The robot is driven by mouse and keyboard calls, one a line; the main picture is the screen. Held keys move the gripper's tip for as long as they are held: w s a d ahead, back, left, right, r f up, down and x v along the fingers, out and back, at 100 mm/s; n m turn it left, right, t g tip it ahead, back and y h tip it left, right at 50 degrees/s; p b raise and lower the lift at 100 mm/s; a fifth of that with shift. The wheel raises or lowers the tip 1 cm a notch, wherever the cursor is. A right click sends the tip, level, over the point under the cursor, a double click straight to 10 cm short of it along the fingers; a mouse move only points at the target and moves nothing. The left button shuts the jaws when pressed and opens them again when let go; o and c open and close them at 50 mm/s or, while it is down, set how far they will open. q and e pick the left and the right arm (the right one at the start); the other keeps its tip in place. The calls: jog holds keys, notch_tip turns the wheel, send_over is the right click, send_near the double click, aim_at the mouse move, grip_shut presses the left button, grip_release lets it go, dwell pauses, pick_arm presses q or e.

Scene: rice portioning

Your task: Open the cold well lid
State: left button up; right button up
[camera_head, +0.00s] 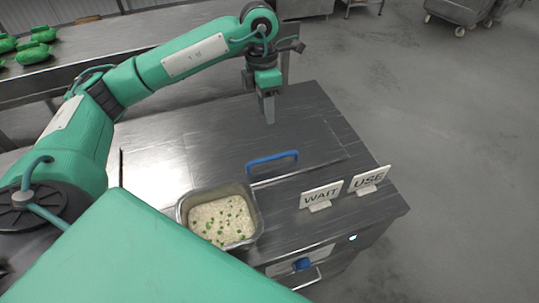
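The cold well lid (213,146) is a flat metal panel set in the top of the steel counter. It lies flat and looks closed. Its blue bar handle (272,158) stands near the front edge. My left gripper (268,116) points down over the far part of the lid, behind the handle and apart from it. Its fingers look narrow from this angle, so I cannot tell the gap between them or whether the tips touch the lid. Nothing shows in its grip. My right gripper is not in view.
A metal pan (254,232) of rice with green bits stands in front of the lid. A "WAIT" sign (321,196) and a "USE" sign (369,180) stand right of it. Green objects (34,53) lie on a bench at the back left. Open floor lies to the right.

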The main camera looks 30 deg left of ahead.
pick_arm(q)
jog(key=f+p, duration=0.1)
jog(key=f, duration=0.3)
jog(key=s+d+f+p, duration=0.1)
jog(key=f, duration=0.3)
jog(key=d+f+p, duration=0.1)
jog(key=f, duration=0.4)
jog(key=shift+s, duration=0.35)
jog(key=shift+r, duration=0.1)
grip_shut()
